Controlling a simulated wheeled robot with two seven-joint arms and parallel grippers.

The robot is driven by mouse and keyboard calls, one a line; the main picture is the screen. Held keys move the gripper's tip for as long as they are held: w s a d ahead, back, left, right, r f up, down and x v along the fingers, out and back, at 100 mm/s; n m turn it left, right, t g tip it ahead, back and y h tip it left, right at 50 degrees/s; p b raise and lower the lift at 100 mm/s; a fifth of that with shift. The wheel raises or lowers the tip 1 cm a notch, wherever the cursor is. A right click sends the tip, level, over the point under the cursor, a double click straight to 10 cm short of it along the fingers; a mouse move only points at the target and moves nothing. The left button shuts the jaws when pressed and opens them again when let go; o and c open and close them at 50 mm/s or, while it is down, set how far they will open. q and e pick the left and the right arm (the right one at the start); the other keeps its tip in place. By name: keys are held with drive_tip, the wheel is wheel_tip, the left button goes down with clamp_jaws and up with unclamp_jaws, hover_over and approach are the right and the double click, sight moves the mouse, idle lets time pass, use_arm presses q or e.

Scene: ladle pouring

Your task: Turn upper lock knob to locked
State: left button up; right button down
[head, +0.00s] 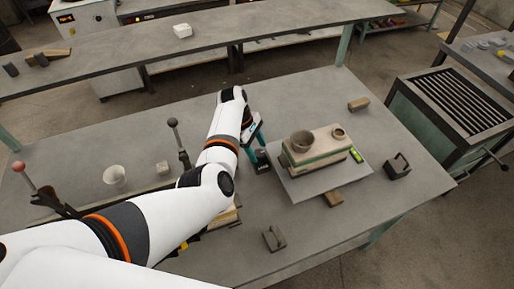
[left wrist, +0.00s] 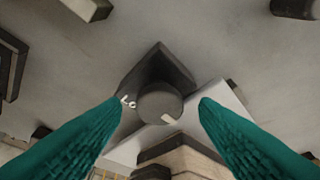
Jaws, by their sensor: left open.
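The lock knob (left wrist: 160,103) is a round grey cap on a dark angular base (left wrist: 158,68), seen from above in the left wrist view. A short pale mark shows on the cap, and partly visible white letters beside it look like "Lo". In the head view the dark lock block (head: 262,163) sits just left of the mould plate, partly covered by my gripper. My left gripper (left wrist: 160,102) has teal fingers, open, one on each side of the knob with gaps visible. It also shows in the head view (head: 256,146). My right gripper is not in view.
A pale mould (head: 318,152) with a cup-shaped funnel (head: 302,141) on top stands on a grey plate (head: 300,192) right of the gripper. Dark brackets (head: 397,167) (head: 274,238) lie on the table.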

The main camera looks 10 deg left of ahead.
use_arm(q)
drive_tip(key=shift+d+f, duration=0.15)
drive_tip(key=shift+f, duration=0.15)
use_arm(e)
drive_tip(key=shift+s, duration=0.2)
use_arm(q)
drive_tip(key=shift+c, duration=0.5)
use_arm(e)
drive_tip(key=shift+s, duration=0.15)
use_arm(q)
drive_tip(key=c, duration=0.9)
drive_tip(key=shift+o, duration=0.2)
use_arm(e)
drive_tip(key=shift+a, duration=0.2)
